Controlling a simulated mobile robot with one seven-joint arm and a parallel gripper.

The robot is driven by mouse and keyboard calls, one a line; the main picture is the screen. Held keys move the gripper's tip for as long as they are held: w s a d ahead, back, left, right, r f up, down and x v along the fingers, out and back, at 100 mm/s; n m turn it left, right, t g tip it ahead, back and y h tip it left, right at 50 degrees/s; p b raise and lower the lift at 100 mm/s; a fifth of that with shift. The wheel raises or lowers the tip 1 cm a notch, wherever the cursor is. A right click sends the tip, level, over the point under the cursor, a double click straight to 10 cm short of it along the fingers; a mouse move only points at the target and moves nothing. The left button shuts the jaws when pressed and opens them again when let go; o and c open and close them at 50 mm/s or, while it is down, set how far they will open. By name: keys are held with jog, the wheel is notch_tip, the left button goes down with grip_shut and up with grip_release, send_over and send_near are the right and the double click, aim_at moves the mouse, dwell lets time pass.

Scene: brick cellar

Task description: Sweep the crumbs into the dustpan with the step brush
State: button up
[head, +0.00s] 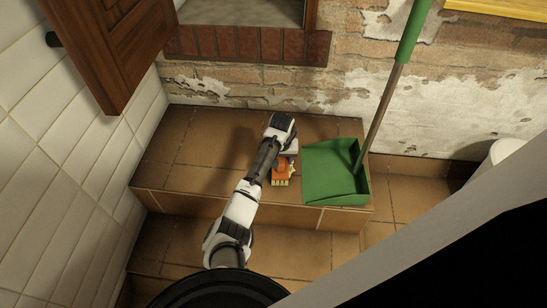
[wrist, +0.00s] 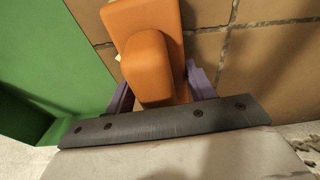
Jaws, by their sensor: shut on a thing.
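The step brush (head: 283,168) is orange with pale yellow bristles. It is on the tiled step, just left of the green dustpan (head: 330,175). My gripper (head: 288,148) reaches down over the step and is shut on the brush. In the wrist view the orange brush (wrist: 152,65) sits between the purple fingers of my gripper (wrist: 160,88). The dustpan also fills the left of that view (wrist: 50,45). No crumbs can be made out clearly; a small pale bit beside the brush may be crumb or bristle.
The step (head: 215,150) is brown tile with free room on its left. A white tiled wall (head: 60,160) and a wooden shutter (head: 120,45) stand left. The worn brick wall (head: 345,85) runs behind. The dustpan's long handle (head: 385,110) rises at right.

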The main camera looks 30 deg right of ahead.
jog(key=d, duration=0.1)
jog(key=s+d, duration=0.1)
jog(key=d, duration=0.1)
jog(key=s+d, duration=0.1)
jog(key=shift+s+d, duration=0.25)
jog(key=shift+d, duration=0.05)
jog(key=shift+r+p, duration=0.1)
jog(key=shift+p, duration=0.5)
jog(key=shift+p, duration=0.3)
notch_tip(320, 180, up, 8)
jog(key=p, duration=0.7)
jog(key=shift+p, duration=0.4)
